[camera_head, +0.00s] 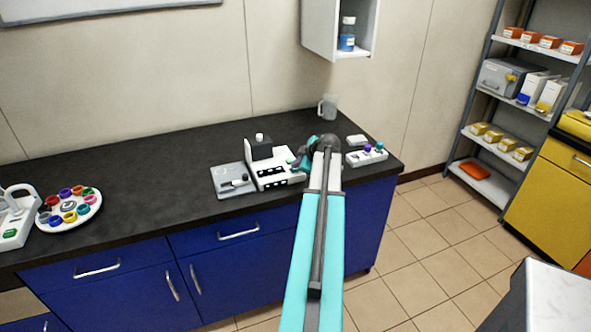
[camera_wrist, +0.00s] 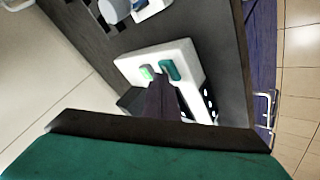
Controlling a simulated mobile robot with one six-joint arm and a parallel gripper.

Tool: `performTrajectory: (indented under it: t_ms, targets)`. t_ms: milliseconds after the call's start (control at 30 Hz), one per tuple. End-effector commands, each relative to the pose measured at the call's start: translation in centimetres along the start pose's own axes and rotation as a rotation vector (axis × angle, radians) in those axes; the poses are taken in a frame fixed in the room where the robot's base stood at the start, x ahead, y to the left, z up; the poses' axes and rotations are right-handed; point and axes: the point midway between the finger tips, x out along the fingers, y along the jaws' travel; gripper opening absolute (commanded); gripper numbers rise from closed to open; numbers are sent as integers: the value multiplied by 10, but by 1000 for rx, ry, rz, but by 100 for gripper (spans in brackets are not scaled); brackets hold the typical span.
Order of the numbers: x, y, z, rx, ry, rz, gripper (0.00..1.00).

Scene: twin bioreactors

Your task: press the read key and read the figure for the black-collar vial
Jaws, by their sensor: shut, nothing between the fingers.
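The white instrument (camera_head: 268,178) stands on the dark counter, with a black block and a small white knob-like top at its back. Its bright green key (camera_wrist: 148,73) shows in the wrist view, with a teal piece (camera_wrist: 171,70) beside it. My gripper (camera_wrist: 160,84) is shut and empty, its dark fingertips over the instrument close to the green key. I cannot tell whether they touch it. In the head view my arm reaches the instrument's right end. A small white item with a dark part lies on the grey plate (camera_head: 222,170); I cannot confirm a black-collar vial. No figure is legible.
A white rack (camera_head: 353,160) with purple and teal caps stands right of my arm. A mug (camera_head: 328,107) is behind. A round holder (camera_head: 88,216) of coloured pots stands far left. The counter (camera_head: 150,185) between holder and grey plate is clear.

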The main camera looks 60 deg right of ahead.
Motion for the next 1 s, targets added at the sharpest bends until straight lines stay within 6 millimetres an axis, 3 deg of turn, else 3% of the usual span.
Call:
performTrajectory:
  t_ms: [1000]
  targets:
    - [-12,8,-8,0,0,0,0]
